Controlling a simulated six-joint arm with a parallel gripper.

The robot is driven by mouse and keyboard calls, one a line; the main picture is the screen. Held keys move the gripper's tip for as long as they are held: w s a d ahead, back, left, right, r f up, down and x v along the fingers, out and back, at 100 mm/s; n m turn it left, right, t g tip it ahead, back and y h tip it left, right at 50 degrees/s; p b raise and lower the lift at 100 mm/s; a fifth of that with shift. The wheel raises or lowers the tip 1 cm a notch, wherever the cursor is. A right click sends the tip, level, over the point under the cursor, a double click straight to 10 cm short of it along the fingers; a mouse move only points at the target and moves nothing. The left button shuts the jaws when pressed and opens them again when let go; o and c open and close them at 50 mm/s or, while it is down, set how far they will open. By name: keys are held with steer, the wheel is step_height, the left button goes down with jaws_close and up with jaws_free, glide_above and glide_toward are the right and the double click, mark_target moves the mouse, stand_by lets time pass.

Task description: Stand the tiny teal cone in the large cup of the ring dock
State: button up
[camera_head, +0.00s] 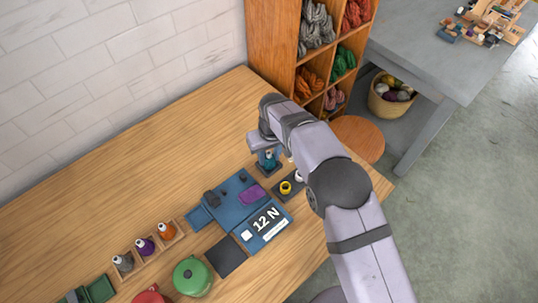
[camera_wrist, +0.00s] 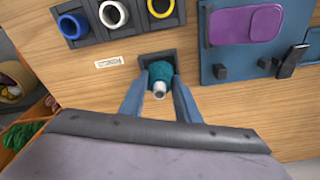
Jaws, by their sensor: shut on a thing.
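The tiny teal cone (camera_wrist: 160,72) has a pale tip and is between the two blue fingers of my gripper (camera_wrist: 160,84), which is shut on it. It also shows in the head view (camera_head: 269,155), under my wrist. The cone is at a small dark square holder (camera_wrist: 145,60); I cannot tell whether it still rests in it. The ring dock (camera_wrist: 93,38) is a dark three-part block at the top of the wrist view. It has a blue ring (camera_wrist: 73,25), a white ring (camera_wrist: 113,14) and a yellow ring (camera_wrist: 160,5). My arm hides the dock's blue end in the head view.
A blue board (camera_head: 237,203) with a purple pad and a "12 N" display (camera_head: 265,220) lies beside the dock. A wooden rack (camera_head: 146,248) holds grey, purple and orange cones. A green round pot (camera_head: 192,276) stands near the front. A yarn shelf (camera_head: 275,45) stands behind. The back-left tabletop is clear.

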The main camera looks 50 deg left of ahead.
steer(key=shift+f, duration=0.15)
steer(key=o, duration=1.5)
steer(key=shift+r+p, duration=2.15)
steer(key=shift+r, duration=1.65)
